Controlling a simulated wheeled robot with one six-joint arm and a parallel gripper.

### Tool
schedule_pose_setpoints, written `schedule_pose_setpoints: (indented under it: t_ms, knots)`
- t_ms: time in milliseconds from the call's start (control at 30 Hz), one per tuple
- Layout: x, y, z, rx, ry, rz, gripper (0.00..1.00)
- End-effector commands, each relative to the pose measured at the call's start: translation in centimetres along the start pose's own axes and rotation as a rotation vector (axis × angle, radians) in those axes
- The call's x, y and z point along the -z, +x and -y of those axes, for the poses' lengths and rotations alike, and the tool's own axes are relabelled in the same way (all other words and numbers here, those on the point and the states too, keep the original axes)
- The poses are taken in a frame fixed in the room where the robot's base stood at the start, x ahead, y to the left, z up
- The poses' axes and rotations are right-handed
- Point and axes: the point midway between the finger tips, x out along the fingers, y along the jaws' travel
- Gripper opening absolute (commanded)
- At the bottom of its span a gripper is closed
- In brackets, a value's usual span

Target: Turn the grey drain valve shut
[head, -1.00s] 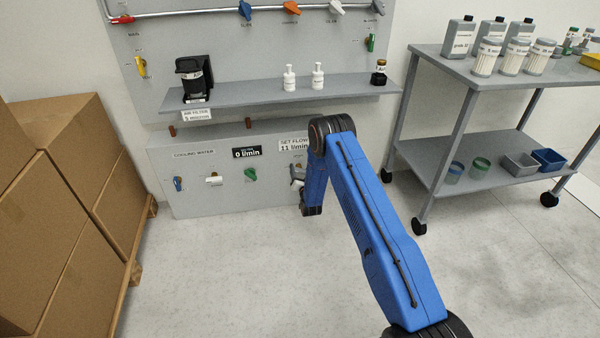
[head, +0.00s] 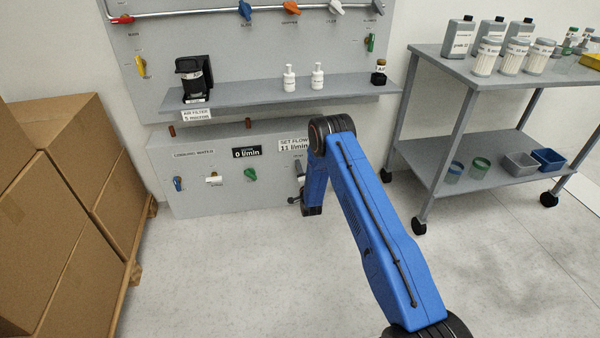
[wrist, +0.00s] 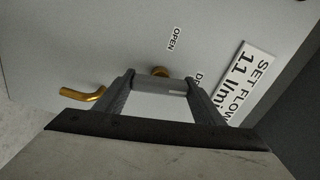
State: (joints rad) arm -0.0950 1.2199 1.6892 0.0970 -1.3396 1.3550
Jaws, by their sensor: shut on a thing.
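The grey drain valve shows in the wrist view as a grey handle (wrist: 160,87) in front of a brass stem (wrist: 160,71) on the grey panel. My gripper (wrist: 161,93) has one finger at each side of this handle and is shut on it. An OPEN label (wrist: 174,39) is on the panel above the handle, and another label beside it is partly covered by the right finger. In the head view my gripper (head: 297,194) is at the lower right of the cooling water panel, where my arm partly hides the valve. The handle's exact angle is hard to tell.
A brass outlet (wrist: 84,94) sticks out left of the gripper. The SET FLOW sign (wrist: 245,82) is close on the right. Blue (head: 178,183), white (head: 213,179) and green (head: 250,174) valves sit to the left on the panel. A shelf (head: 340,90) is above; the cart (head: 460,190) stands right.

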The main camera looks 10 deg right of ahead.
Motion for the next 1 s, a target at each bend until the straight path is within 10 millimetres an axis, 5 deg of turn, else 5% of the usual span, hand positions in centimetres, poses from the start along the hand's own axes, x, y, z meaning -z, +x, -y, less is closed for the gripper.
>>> schedule_pose_setpoints:
  t_ms: [400,933,967,1000]
  knots:
    - [0.14,-0.02,-0.13,-0.001,0.184,-0.002,0.4]
    - [0.18,-0.03,-0.17,-0.002,0.209,-0.003,0.4]
    - [0.18,-0.03,-0.17,-0.002,0.209,-0.003,0.65]
    - [0.19,-0.03,-0.17,-0.002,0.209,-0.003,0.74]
